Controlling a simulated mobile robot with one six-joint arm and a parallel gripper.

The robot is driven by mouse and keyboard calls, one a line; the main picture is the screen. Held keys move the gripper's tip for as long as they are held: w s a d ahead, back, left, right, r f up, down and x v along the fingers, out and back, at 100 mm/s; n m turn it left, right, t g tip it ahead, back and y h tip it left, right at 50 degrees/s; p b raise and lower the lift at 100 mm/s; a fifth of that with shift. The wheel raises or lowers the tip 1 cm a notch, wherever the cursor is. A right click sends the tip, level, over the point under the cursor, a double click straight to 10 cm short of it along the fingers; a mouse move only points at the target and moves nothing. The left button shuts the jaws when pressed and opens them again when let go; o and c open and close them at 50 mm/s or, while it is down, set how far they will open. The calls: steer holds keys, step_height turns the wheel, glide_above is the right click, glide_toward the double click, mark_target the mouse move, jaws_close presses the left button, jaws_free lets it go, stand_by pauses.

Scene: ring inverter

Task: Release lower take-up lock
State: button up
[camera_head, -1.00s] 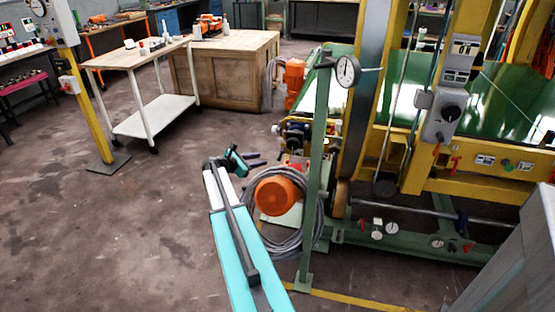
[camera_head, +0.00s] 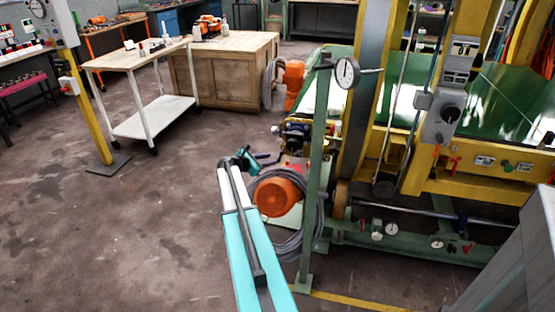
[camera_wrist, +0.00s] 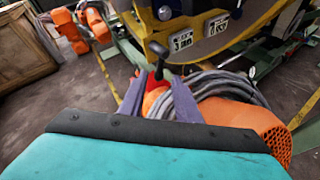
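My gripper (camera_head: 262,160) is stretched out left of the green post, close to the orange motor (camera_head: 277,196). In the wrist view its two purple fingers (camera_wrist: 158,98) stand apart with a gap between them. A black-knobbed lever (camera_wrist: 158,52) shows just past the fingertips, and something red-orange shows in the gap. I cannot tell whether the fingers touch either. Small red handles (camera_head: 468,248) and round gauges (camera_head: 437,243) sit along the low green frame (camera_head: 400,255). No readable label shows which part is the lower take-up lock.
A green post (camera_head: 318,180) with a dial gauge (camera_head: 347,72) stands right of my arm. Grey cable coils (camera_head: 290,246) lie by the motor. The yellow machine frame (camera_head: 470,188) fills the right. Open floor (camera_head: 150,220) lies to the left.

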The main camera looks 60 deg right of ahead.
mark_target(281, 155)
steer(key=x, duration=0.6)
steer(key=shift+d, duration=0.25)
steer(key=shift+f, duration=0.1)
jaws_close()
